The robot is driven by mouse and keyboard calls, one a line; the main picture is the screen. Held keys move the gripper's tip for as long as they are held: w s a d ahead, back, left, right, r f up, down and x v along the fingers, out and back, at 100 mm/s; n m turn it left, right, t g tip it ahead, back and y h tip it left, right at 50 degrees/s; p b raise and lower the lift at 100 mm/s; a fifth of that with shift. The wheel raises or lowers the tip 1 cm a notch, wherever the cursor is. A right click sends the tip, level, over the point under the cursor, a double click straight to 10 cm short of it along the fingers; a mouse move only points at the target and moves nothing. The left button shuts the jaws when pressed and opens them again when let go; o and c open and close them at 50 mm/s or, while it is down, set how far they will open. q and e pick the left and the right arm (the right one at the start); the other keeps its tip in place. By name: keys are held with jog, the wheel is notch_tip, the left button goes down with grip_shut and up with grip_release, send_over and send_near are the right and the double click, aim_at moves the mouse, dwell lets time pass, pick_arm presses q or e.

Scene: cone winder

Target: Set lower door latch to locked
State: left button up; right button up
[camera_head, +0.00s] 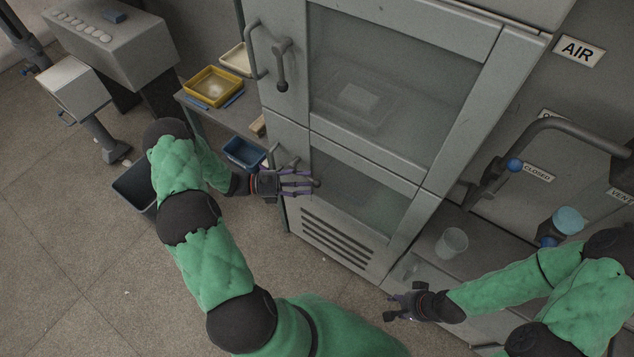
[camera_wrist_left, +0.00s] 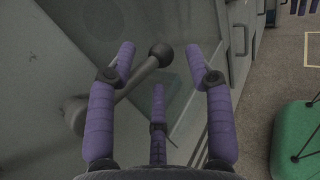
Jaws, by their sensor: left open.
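The lower door latch is a grey lever with a round knob (camera_wrist_left: 160,53). In the left wrist view it slants from its pivot (camera_wrist_left: 74,112) at the left up to the knob. My left gripper (camera_head: 314,183) is open at the left edge of the lower door (camera_head: 365,190). In the left wrist view its purple fingers (camera_wrist_left: 160,65) spread around the knob end, and the left finger hides part of the lever. I cannot tell whether they touch. In the head view the gripper hides the latch. My right gripper (camera_head: 392,308) is open and empty, low in front of the cabinet.
The upper door has its own latch (camera_head: 282,68), hanging down, and a bar handle (camera_head: 254,50). The lower door's handle (camera_head: 283,156) is close beside my left gripper. A side shelf with a yellow tray (camera_head: 212,86) stands left. A clear cup (camera_head: 452,243) stands right.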

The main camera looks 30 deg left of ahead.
aim_at(317, 182)
pick_arm(q)
jog(key=shift+x, duration=2.2)
grip_shut()
